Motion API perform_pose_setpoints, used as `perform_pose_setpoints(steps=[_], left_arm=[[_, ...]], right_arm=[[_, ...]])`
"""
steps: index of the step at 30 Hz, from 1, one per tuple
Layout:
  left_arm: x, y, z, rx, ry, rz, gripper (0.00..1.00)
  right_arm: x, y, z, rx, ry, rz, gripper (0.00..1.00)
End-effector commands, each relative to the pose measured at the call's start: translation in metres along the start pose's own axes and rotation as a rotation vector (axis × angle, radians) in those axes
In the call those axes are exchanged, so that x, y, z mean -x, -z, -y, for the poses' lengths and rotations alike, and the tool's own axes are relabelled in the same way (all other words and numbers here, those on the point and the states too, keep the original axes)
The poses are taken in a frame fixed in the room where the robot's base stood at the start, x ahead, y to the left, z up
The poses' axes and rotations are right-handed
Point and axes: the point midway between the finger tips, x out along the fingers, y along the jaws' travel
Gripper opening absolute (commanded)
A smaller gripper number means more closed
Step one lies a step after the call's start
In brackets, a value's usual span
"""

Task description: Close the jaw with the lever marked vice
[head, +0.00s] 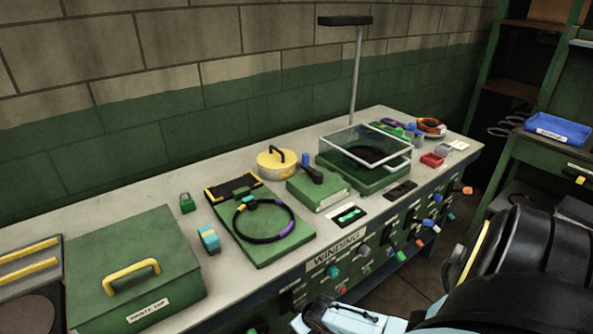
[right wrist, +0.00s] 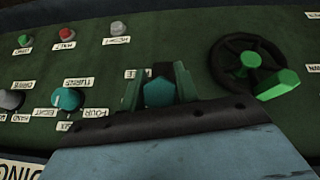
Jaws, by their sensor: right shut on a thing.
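My right gripper (right wrist: 158,90) is shut on a teal handle (right wrist: 158,94) on the green front panel in the right wrist view, one finger on each side of it. A dark stem shows just behind the handle. A small pale label beside the fingers is partly covered, and I cannot read the whole word. In the head view, the light blue hand of this gripper (head: 300,322) is low in front of the bench panel, and the handle is hidden. I cannot make out the vice jaw for certain. My left gripper is not in view.
A black handwheel with a green knob (right wrist: 278,84) is right of the gripper in the wrist view. A teal dial (right wrist: 66,99) is on the left. The bench top (head: 165,192) carries a green box (head: 185,270), a board with a black ring (head: 240,236) and a clear-lidded case (head: 362,180).

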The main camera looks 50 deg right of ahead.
Motion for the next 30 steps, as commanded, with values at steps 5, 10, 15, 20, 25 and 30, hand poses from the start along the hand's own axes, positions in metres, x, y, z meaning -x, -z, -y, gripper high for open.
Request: perform_pose_setpoints(steps=[5, 10, 15, 20, 25, 30], left_arm=[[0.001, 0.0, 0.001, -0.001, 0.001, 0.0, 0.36], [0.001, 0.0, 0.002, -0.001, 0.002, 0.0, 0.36], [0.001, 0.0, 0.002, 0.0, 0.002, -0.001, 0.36], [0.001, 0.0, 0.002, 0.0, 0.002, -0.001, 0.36], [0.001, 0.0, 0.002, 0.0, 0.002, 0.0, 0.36], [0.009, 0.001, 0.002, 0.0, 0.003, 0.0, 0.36]], right_arm=[[0.001, 0.0, 0.0, -0.002, 0.001, 0.004, 0.0], [0.0, 0.001, 0.001, -0.001, 0.002, 0.003, 0.0], [0.001, 0.001, 0.0, -0.001, 0.001, 0.002, 0.45], [0.001, 0.001, 0.0, -0.001, 0.001, 0.003, 0.52], [0.001, 0.001, -0.001, -0.001, 0.0, 0.003, 0.52], [0.013, 0.001, -0.001, 0.0, 0.001, 0.003, 0.52]])
